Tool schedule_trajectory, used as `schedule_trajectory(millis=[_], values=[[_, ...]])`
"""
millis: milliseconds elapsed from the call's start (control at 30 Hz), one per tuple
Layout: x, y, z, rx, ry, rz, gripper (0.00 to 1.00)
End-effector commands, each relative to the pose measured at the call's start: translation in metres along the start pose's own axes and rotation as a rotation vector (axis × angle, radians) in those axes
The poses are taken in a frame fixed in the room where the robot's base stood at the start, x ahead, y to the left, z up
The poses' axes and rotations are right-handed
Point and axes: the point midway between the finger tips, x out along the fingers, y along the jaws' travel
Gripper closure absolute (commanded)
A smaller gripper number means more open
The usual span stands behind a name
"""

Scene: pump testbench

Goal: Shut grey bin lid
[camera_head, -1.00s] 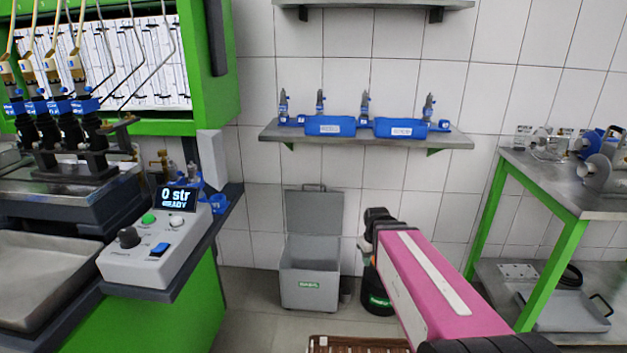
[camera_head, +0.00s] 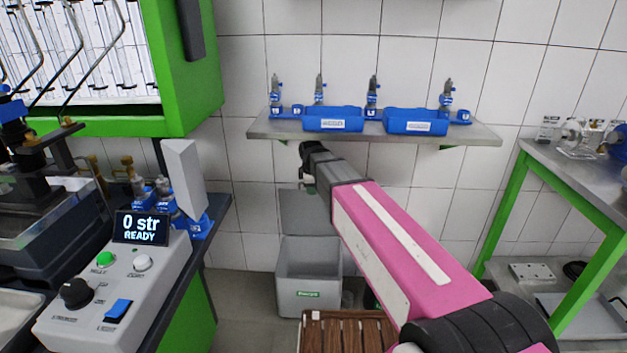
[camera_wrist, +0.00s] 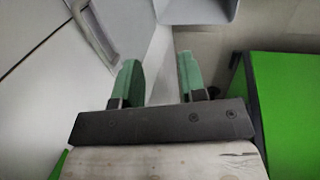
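The grey bin (camera_head: 309,286) stands on the floor by the tiled wall, with a green label on its front. Its lid (camera_head: 303,213) is raised, leaning back upright, and the bin's mouth is open. My gripper (camera_head: 309,187) is in front of the lid's top edge in the head view and hides the lid's handle there. In the wrist view my gripper (camera_wrist: 159,78) has its two green fingers apart with nothing between them. A curved grey handle (camera_wrist: 94,32) on a pale panel shows left of the fingers, apart from them.
A wall shelf (camera_head: 470,134) with blue pump parts is above the bin. A control box (camera_head: 115,285) and green bench stand at left. A brown slatted crate (camera_head: 345,332) is on the floor in front. A green-legged table (camera_head: 500,215) stands at right.

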Motion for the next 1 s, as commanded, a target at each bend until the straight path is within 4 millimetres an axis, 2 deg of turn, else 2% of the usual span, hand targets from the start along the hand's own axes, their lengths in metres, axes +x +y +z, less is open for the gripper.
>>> schedule_trajectory(millis=[633,800,1000], values=[[0.031,0.111,-0.001,0.004,0.001,0.000,0.62],[0.060,0.107,0.000,0.003,0.000,-0.003,0.62],[0.079,0.106,0.001,0.003,0.000,-0.002,0.62]])
